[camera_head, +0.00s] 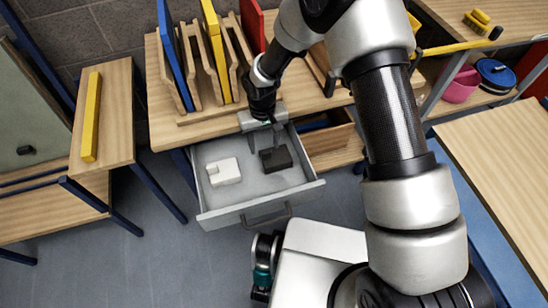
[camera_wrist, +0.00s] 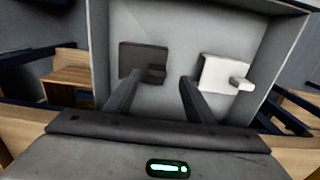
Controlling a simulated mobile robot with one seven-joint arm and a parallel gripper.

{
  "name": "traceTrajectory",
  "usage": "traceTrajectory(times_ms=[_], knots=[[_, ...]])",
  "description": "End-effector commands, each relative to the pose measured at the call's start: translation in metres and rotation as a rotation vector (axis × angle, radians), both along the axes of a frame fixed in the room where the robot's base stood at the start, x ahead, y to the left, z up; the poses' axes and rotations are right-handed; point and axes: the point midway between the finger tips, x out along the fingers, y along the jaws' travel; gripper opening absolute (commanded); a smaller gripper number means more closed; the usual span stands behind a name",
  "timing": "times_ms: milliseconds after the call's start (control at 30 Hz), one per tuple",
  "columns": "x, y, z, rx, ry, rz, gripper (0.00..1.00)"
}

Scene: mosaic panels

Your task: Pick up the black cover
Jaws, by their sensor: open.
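The black cover (camera_head: 276,159) lies in the open grey drawer, towards its right side in the head view. It is a dark, flat block with a small raised part. In the wrist view the black cover (camera_wrist: 142,54) lies just beyond the fingertips, left of centre. My gripper (camera_head: 264,142) is open and empty above the back of the drawer. In the wrist view my gripper (camera_wrist: 160,80) has its left finger overlapping the cover's near edge and its right finger in the gap between the black cover and a white block. I see no contact.
The white block (camera_head: 223,171) lies left of the cover in the drawer (camera_head: 211,221); it also shows in the wrist view (camera_wrist: 215,73). The drawer walls bound the space. The wooden desk (camera_head: 177,137) with upright boards stands behind. A second wooden drawer (camera_head: 330,141) is open at right.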

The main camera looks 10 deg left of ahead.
Motion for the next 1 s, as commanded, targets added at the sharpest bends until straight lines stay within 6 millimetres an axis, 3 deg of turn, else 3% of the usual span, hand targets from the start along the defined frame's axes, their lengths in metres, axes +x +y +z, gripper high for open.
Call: traceTrajectory(times_ms=[167, 500, 767, 867, 1000], knots=[[0.001, 0.0, -0.012, 0.001, -0.001, 0.0, 0.5], [0.004, -0.004, -0.057, -0.001, 0.001, 0.0, 0.5], [0.004, -0.004, -0.059, 0.001, -0.001, 0.0, 0.5], [0.004, -0.004, -0.059, 0.001, -0.001, 0.0, 0.38], [0.004, -0.004, -0.059, 0.0, 0.0, 0.0, 0.15]])
